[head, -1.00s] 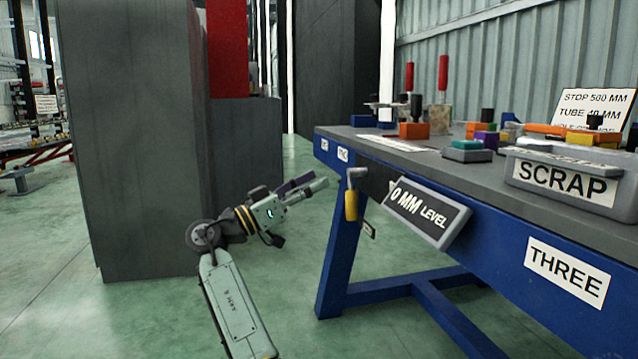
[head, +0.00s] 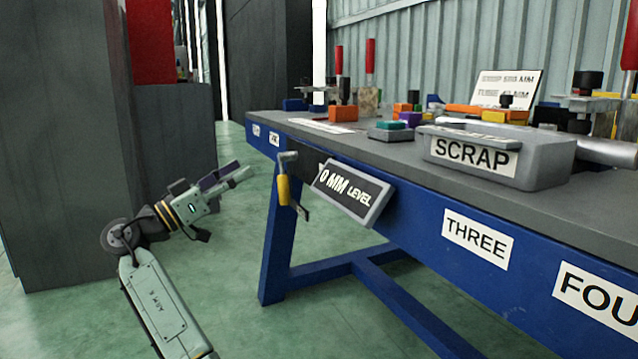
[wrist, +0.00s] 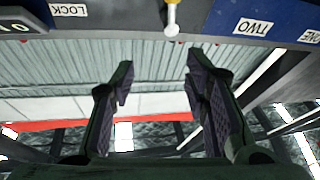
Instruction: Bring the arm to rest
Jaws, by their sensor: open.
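My arm is bent at the lower left of the head view, left of the blue workbench (head: 420,222). My gripper (head: 243,172) points up and to the right, in the gap between a dark grey cabinet and the bench. In the wrist view my gripper (wrist: 160,85) has its two dark fingers well apart with nothing between them. A yellow-handled lever (head: 283,190) hangs on the bench front, to the right of the gripper and apart from it. A yellow and white handle also shows at the top of the wrist view (wrist: 171,17).
The dark grey cabinet (head: 60,150) stands left of my arm. The bench top holds a SCRAP bin (head: 540,160), red-handled clamps and coloured blocks. A "0 MM LEVEL" sign (head: 350,193) sticks out from the bench edge. Green floor (head: 230,265) is clear between arm and bench.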

